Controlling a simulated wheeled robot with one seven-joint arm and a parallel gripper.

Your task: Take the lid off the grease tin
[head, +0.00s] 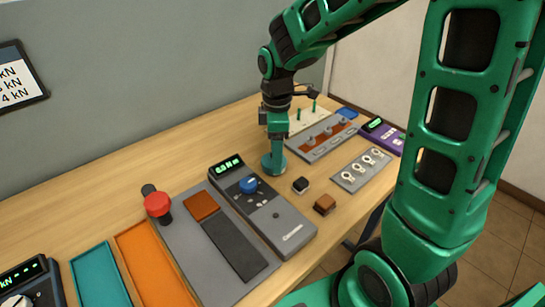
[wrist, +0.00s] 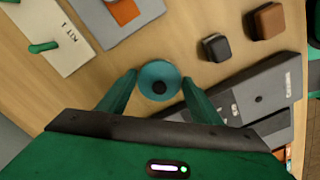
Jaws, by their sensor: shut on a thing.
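The grease tin (head: 268,168) is a small round teal tin standing on the wooden bench in the head view. My gripper (head: 274,157) points straight down at the tin. In the wrist view its two green fingers (wrist: 158,84) are closed against opposite sides of the lid. My fingers hide part of the tin's side, and I cannot see any gap between lid and tin.
A grey meter with a blue knob (head: 249,185) lies left of the tin. A black block (head: 300,185) and a brown block (head: 325,204) sit close in front. A plate with rings (head: 349,181) is to the right, and a pegged board (head: 304,116) is behind.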

